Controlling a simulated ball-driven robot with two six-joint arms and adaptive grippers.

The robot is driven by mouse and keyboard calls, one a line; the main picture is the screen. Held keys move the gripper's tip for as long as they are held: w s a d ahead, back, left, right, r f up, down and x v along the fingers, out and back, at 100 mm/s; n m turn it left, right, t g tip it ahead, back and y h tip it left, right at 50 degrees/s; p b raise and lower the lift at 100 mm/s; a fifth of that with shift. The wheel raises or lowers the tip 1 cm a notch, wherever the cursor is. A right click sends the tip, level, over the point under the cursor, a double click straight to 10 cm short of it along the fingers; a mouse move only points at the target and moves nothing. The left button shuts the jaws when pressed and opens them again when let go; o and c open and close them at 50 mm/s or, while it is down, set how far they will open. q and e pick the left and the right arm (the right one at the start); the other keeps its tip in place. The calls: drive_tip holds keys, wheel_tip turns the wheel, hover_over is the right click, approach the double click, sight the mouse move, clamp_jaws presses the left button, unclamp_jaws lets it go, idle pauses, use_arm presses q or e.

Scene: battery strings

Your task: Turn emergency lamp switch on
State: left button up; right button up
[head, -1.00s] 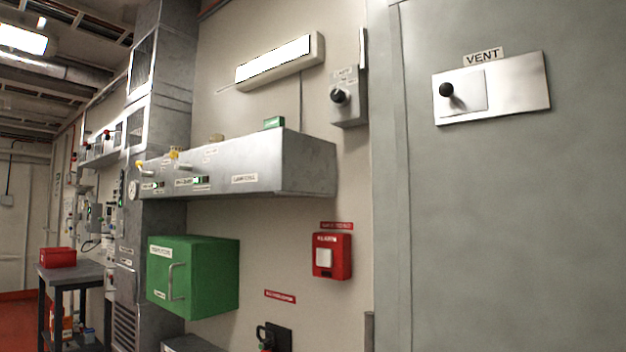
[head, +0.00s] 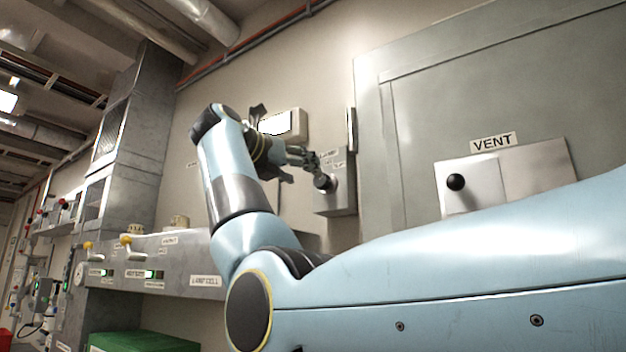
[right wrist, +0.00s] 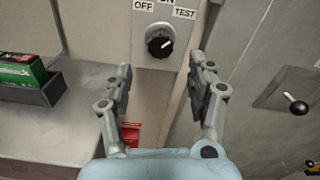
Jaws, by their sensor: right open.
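The emergency lamp switch is a black round knob (right wrist: 160,42) on a light plate (right wrist: 152,15) marked OFF and TEST, with a middle label cut off at the top edge. A pale mark on the knob slants up and right. In the head view the knob (head: 325,182) is on a grey wall box (head: 341,195), below the lit lamp (head: 281,125), which my arm partly covers. My right gripper (head: 298,167) is beside the knob. In the right wrist view my right gripper (right wrist: 161,72) is open and empty, its fingertips either side below the knob. My left gripper is out of view.
A grey door or panel with a VENT plate (head: 532,178) and black-ended lever (head: 456,182) is to the right. A metal ledge (head: 180,252) with yellow-ended levers is below left. A green box (head: 145,342) is under it. My right arm crosses the foreground.

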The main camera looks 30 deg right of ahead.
sight(319, 180)
drive_tip(key=p+x, duration=0.2)
drive_tip(key=x, duration=0.5)
drive_tip(key=shift+d, duration=0.35)
drive_tip(key=shift+w+d, duration=0.2)
drive_tip(key=shift+d, duration=0.05)
drive_tip(key=shift+c, duration=0.6)
drive_tip(key=c, duration=1)
